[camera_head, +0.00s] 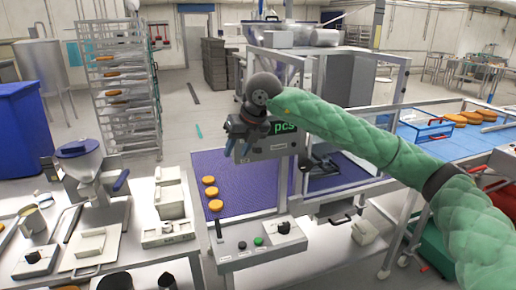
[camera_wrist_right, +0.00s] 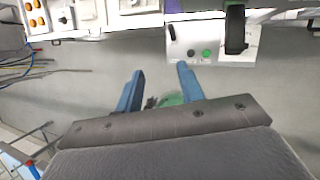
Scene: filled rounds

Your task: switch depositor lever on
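My right gripper (camera_head: 239,146) hangs from the green-sleeved arm, in front of the machine's dark display box (camera_head: 272,143) in the head view. Its blue fingers are apart and empty in the right wrist view (camera_wrist_right: 162,88). A control panel (camera_head: 240,260) stands below it at the near end of the purple belt. The panel carries a thin upright black lever (camera_head: 218,229), a green button (camera_head: 258,241) and a black knob (camera_head: 284,227). The panel also shows beyond the fingers in the wrist view (camera_wrist_right: 205,40), apart from them. The lever's setting cannot be told. My left gripper is out of view.
Several orange rounds (camera_head: 212,192) lie on the purple belt (camera_head: 245,185). A tabletop hopper (camera_head: 85,165) and small grey boxes stand on the left table. A rack (camera_head: 120,90) stands behind. The machine frame (camera_head: 400,85) and a blue belt (camera_head: 450,142) are at right.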

